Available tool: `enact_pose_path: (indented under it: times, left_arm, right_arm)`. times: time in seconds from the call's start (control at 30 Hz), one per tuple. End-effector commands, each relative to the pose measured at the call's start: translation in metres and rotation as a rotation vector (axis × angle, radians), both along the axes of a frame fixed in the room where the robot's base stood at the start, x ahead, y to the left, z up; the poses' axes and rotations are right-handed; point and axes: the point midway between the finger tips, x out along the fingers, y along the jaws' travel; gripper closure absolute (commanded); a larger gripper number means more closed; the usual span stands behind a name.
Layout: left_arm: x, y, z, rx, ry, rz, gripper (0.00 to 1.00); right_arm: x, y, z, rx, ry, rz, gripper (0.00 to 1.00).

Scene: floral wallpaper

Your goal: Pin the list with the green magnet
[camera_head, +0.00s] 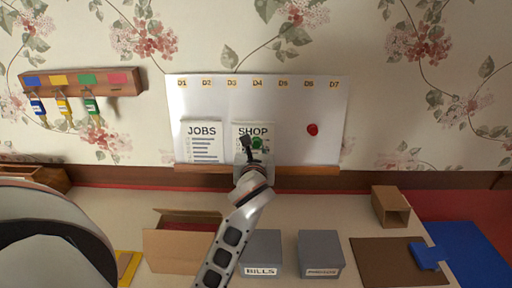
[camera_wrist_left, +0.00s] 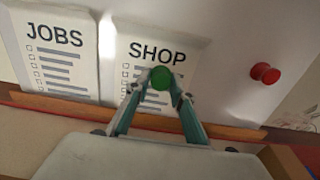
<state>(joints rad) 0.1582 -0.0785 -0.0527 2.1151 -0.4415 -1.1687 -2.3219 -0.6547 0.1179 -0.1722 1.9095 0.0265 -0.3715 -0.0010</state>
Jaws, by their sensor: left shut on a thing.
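The white board (camera_head: 290,100) hangs on the wall with a ledge along its bottom. The SHOP list (camera_head: 240,128) stands against the board above the ledge, and it also shows in the left wrist view (camera_wrist_left: 140,50). The JOBS list (camera_head: 201,141) stands to its left. My left gripper (camera_head: 254,146) is shut on the green magnet (camera_head: 257,142) in front of the SHOP list. In the left wrist view the green magnet (camera_wrist_left: 161,78) sits between the fingertips, just below the SHOP heading. I cannot tell whether it touches the paper. My right gripper is not in view.
A red magnet (camera_head: 313,129) is on the board to the right. A key rack (camera_head: 80,82) hangs at the left. Below are an open cardboard box (camera_head: 170,250), a BILLS box (camera_head: 262,252) and another grey box (camera_head: 320,253).

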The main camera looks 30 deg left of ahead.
Motion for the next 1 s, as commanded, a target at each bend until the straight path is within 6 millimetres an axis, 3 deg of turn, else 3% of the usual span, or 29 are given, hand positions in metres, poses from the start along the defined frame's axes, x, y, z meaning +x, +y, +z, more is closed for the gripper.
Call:
enact_pose_path:
  times: [1.0]
  left_arm:
    - [0.0052,0.0032,-0.0008,0.001,-0.001,0.0,0.95]
  right_arm:
    - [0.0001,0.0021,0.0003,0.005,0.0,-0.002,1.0]
